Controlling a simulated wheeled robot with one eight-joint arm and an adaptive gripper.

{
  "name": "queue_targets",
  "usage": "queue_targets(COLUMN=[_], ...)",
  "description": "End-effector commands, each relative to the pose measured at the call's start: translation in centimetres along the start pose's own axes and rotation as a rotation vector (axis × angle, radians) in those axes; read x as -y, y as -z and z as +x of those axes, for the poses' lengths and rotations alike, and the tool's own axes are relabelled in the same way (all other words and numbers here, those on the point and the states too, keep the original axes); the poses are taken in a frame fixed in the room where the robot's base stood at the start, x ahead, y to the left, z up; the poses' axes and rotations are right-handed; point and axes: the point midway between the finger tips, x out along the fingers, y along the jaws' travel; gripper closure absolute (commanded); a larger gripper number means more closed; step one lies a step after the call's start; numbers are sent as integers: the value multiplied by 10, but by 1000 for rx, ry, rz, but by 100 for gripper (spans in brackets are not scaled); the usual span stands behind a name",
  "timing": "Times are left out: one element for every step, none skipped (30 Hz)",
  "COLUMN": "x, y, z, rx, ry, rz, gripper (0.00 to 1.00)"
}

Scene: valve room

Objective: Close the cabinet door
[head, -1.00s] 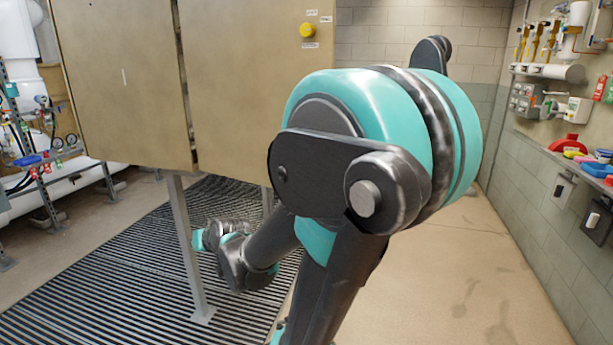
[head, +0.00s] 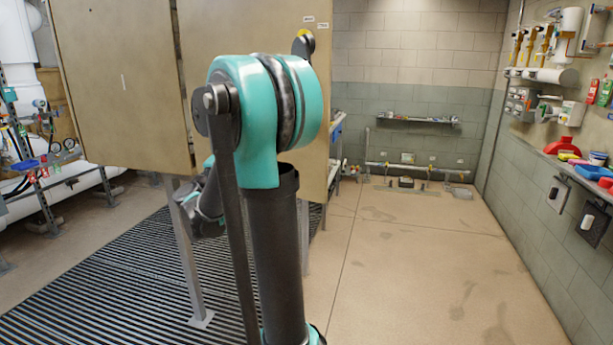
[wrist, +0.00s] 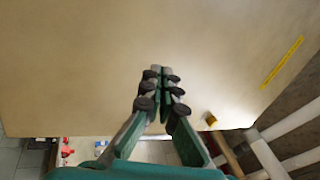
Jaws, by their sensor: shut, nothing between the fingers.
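The tan metal cabinet stands on legs at the left in the head view, with a left panel (head: 120,85) and a right panel (head: 235,40). A dark upright gap runs between them. Which panel is the door, and how far it stands open, I cannot tell. In the wrist view a broad tan panel (wrist: 90,60) with a yellow strip label fills most of the picture. My gripper (wrist: 161,72) is shut and empty in front of that panel; contact cannot be told. In the head view my arm covers part of the right panel, and my gripper is hidden.
A dark slatted mat (head: 100,270) lies under the cabinet, around its metal legs (head: 187,250). White pipes (head: 75,185) and gauges stand at the left. A shelf with coloured items (head: 585,168) lines the right wall. The floor (head: 420,260) at the right is clear.

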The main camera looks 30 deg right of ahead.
Motion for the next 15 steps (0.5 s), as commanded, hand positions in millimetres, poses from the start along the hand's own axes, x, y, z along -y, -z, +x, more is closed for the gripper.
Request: queue_targets(x=[-11, -18, -29, -37, -44, -53, -60, -66, -72, -76, -80, -84, -86, -88, -90], y=[12, 20, 31, 39, 45, 54, 60, 64, 70, 74, 76, 80, 81, 83, 84], z=[2, 1, -1, -4, -8, -15, -21, -27, -35, -41, -47, -54, -58, -62, -65], rx=[-97, -158, -239, -298, -355, -428, -479, -525, -582, -621, -654, -691, -715, -734, -755], ry=[-46, -76, -117, -148, -178, -217, -245, -271, -303, -324, -344, -366, -379, -389, -401], rz=[20, 30, 41, 46, 50, 51, 51, 49, 45, 41, 37, 32, 28, 25, 21], gripper=[100, 100, 100, 100, 100, 100, 100, 100, 100, 100, 100, 100, 100, 100, 100])
